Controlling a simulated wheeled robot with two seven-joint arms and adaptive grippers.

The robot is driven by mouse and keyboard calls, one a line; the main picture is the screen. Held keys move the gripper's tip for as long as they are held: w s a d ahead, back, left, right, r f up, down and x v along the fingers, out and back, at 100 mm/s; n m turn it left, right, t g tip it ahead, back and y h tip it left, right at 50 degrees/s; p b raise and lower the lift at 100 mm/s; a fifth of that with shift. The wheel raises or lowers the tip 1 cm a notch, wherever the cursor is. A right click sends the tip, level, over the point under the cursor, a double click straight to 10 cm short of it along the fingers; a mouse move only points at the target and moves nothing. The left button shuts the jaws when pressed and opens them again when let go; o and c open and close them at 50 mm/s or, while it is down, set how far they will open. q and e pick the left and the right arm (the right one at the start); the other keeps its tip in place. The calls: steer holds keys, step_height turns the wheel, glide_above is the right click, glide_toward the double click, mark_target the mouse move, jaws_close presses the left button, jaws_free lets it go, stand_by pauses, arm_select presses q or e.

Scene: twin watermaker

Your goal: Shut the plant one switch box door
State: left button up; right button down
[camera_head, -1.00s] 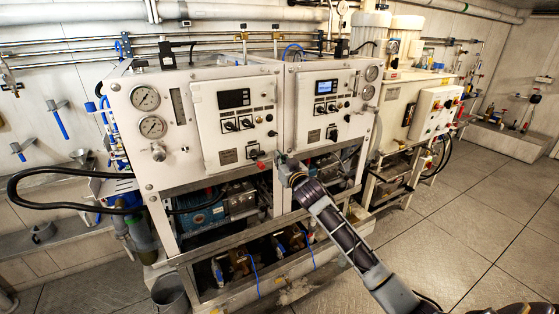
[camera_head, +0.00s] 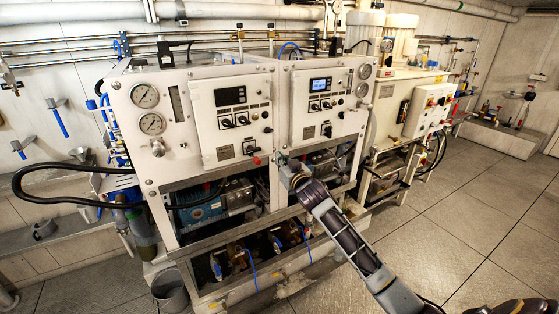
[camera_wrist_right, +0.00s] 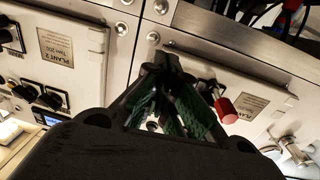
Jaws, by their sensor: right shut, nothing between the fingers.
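The plant one switch box door (camera_head: 228,125) is the left white panel in the head view, with a dark display, black knobs and a red-tipped handle (camera_head: 257,161) at its lower right. It looks almost flush with the cabinet; I cannot tell whether a small gap remains. My right gripper (camera_head: 281,160) is shut and empty, at the door's lower right corner, by the strip between the two panels. In the right wrist view the closed fingers (camera_wrist_right: 166,66) are beside the red handle (camera_wrist_right: 225,109) and in front of the door's edge. Contact is unclear. My left gripper is out of view.
The plant two door (camera_head: 322,105), with a lit display, is just right of the gripper. Its label plate (camera_wrist_right: 62,47) shows in the wrist view. Pumps and an open frame (camera_head: 225,255) lie below. A control box (camera_head: 430,108) stands further right. The floor at right is clear.

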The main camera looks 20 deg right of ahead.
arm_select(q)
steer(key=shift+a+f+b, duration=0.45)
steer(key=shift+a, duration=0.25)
arm_select(e)
steer(key=s, duration=0.8)
steer(key=shift+s+d, duration=0.25)
steer(key=shift+s, duration=0.05)
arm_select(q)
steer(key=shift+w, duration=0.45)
arm_select(e)
steer(key=shift+r, duration=0.1)
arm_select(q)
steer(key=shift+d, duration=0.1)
